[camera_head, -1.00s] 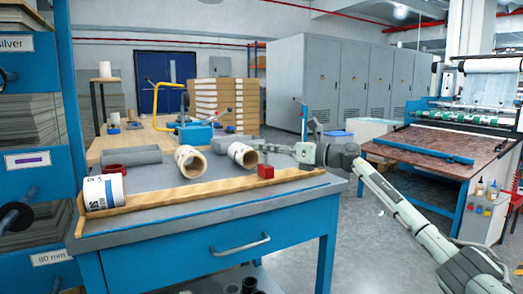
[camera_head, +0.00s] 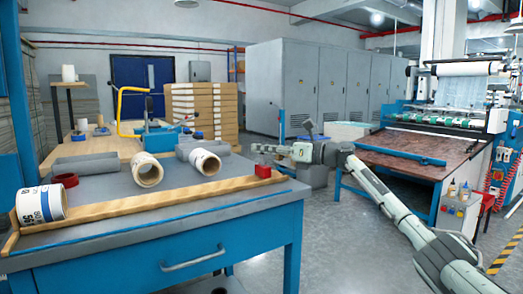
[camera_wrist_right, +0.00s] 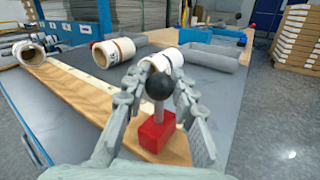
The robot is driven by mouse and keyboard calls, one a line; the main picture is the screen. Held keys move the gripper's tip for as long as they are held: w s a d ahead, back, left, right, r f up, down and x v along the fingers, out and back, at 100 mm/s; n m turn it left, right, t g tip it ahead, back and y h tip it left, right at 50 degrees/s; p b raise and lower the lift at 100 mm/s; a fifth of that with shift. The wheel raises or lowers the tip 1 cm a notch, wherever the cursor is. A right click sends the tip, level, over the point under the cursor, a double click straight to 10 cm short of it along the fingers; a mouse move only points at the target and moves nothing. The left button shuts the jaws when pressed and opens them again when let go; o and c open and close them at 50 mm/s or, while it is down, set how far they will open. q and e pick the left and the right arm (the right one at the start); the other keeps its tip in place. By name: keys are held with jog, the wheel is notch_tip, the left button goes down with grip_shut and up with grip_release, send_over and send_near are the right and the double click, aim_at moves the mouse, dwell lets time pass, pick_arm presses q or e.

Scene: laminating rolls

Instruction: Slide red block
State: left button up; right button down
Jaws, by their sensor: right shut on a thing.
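The red block (camera_head: 263,171) sits at the right end of the wooden rail (camera_head: 150,207) along the table's front edge. In the right wrist view the red block (camera_wrist_right: 155,132) carries a grey stem with a black ball knob (camera_wrist_right: 160,87). My right gripper (camera_head: 263,149) is just above and behind the block; its fingers close around the knob. The wrist view also shows this gripper (camera_wrist_right: 160,72) with a finger on each side of the knob. The fingers partly hide the block's sides. My left gripper is not in view.
White rolls (camera_head: 42,205), (camera_head: 147,169) and (camera_head: 205,161) lie on the grey table (camera_head: 110,196).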

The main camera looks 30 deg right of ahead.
jog(key=c, duration=1.2)
grip_release()
jog(key=v, duration=1.2)
jog(key=shift+s, duration=0.1)
